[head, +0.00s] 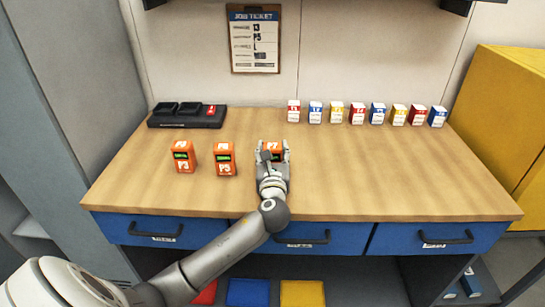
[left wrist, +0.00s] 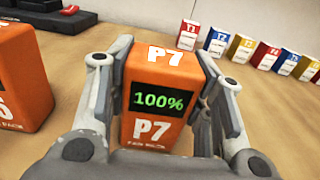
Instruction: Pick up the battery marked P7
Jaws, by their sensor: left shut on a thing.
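The orange battery marked P7 (left wrist: 155,100) stands between the fingers of my left gripper (left wrist: 160,85); its display reads 100%. In the head view the left gripper (head: 273,152) is over the bench, shut on P7 (head: 275,147), which is mostly hidden by the fingers. I cannot tell whether P7 touches the bench top. Two more orange batteries stand to the left: one marked P3 (head: 183,156) and one marked P5 on its front (head: 224,159). My right gripper is not in view.
The wooden bench (head: 370,180) is clear to the right of the gripper. A black charger (head: 187,116) sits at the back left. Several coloured, labelled boxes (head: 357,113) stand in a row at the back right. A job ticket clipboard (head: 253,40) hangs on the wall.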

